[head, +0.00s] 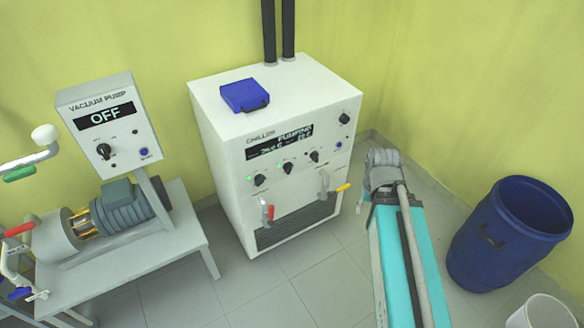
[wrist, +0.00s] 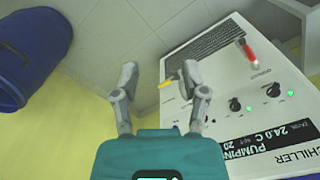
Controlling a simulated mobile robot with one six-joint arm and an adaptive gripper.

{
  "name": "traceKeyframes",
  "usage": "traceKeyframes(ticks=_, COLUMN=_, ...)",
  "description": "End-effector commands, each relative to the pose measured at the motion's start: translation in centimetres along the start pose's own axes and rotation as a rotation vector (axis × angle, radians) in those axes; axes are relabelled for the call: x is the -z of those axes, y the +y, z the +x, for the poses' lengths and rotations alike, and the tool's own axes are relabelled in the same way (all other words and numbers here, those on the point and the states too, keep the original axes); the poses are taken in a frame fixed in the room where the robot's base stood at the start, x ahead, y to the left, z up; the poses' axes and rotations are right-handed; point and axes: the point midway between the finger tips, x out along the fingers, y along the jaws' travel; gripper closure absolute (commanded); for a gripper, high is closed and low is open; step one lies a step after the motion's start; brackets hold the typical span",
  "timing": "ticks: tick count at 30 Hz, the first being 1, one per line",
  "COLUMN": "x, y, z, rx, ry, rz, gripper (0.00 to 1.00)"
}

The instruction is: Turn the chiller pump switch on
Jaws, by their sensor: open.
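The white chiller (head: 225,150) stands by the back wall. Its dark display (head: 279,140) reads "PUMPING" and 24.0 C. Three black knob switches, left (head: 260,180), middle (head: 287,168) and right (head: 314,157), sit in a row below it, with green lights beside at least two. Another black knob (head: 344,118) is at upper right. Their labels are too small to read. My gripper (head: 383,160) is right of the chiller front, apart from it. In the wrist view my gripper (wrist: 160,80) is open and empty, with the panel (wrist: 270,110) upside down to its right.
Red-handled (head: 268,211) and yellow-handled (head: 342,188) valves stick out below the knobs. A blue case (head: 245,95) lies on the chiller. The vacuum pump box (head: 106,118), reading OFF, is left. A blue barrel (head: 500,240) and a white bucket (head: 541,312) stand right. Floor before the chiller is clear.

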Motion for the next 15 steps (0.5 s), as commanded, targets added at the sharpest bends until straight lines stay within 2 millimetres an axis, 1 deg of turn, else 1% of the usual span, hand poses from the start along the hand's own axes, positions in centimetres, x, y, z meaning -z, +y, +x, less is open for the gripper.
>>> traceKeyframes(ticks=5, x=0.0, y=0.0, z=0.0, rx=0.0, ry=0.0, rz=0.0, gripper=0.43)
traceKeyframes(ticks=8, x=0.0, y=0.0, z=0.1, rx=0.0, ry=0.001, rz=-0.001, gripper=0.26)
traceKeyframes(ticks=12, x=0.4, y=-0.1, z=0.6, rx=-0.003, ry=0.017, rz=-0.014, gripper=0.0)
traceKeyframes(ticks=15, x=1.1, y=-0.4, z=1.5, rx=-0.008, ry=0.044, rz=-0.037, gripper=0.0)
